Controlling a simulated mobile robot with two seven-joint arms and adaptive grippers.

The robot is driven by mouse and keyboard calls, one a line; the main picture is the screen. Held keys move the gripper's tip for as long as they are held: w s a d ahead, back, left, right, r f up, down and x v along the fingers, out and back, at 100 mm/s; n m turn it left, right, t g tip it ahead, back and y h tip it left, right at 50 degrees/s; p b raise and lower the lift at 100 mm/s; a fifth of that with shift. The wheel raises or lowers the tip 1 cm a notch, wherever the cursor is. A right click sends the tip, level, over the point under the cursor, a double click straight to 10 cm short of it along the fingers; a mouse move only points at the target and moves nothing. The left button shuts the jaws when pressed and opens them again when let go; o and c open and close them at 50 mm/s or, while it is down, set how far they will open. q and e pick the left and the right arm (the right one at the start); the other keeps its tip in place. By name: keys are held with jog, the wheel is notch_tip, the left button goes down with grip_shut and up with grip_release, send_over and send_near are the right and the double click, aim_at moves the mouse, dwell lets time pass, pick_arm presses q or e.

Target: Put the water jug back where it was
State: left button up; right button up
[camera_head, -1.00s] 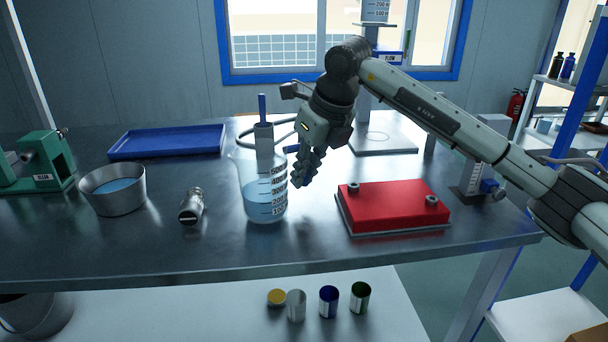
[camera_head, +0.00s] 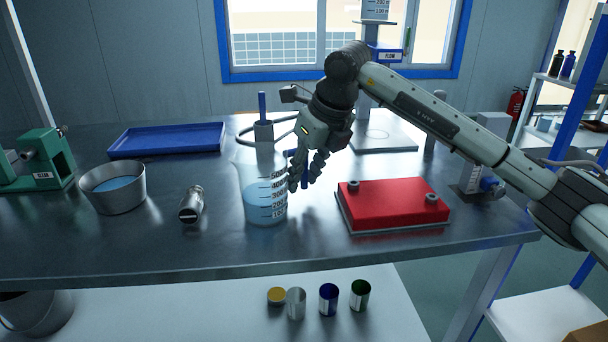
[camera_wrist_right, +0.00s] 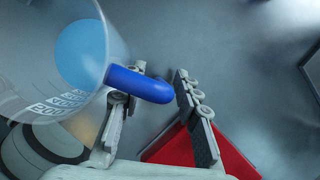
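The water jug (camera_head: 264,198) is clear, with dark graduation marks and blue water in its lower part. It stands upright on the bench, near the middle. My right gripper (camera_head: 305,170) is at its right side, by the blue handle (camera_head: 304,179). In the right wrist view the jug (camera_wrist_right: 75,60) fills the upper left. My left gripper is not in view.
A red block (camera_head: 393,204) with two knobs lies close on the right. A blue tray (camera_head: 168,139) is behind. Bench room is free in front of the jug.

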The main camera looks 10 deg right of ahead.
jog(key=shift+r, duration=0.45)
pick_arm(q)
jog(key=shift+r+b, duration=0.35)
pick_arm(e)
jog(key=v, duration=1.1)
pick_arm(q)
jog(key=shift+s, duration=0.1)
pick_arm(e)
jog(key=shift+s+d+r, duration=0.1)
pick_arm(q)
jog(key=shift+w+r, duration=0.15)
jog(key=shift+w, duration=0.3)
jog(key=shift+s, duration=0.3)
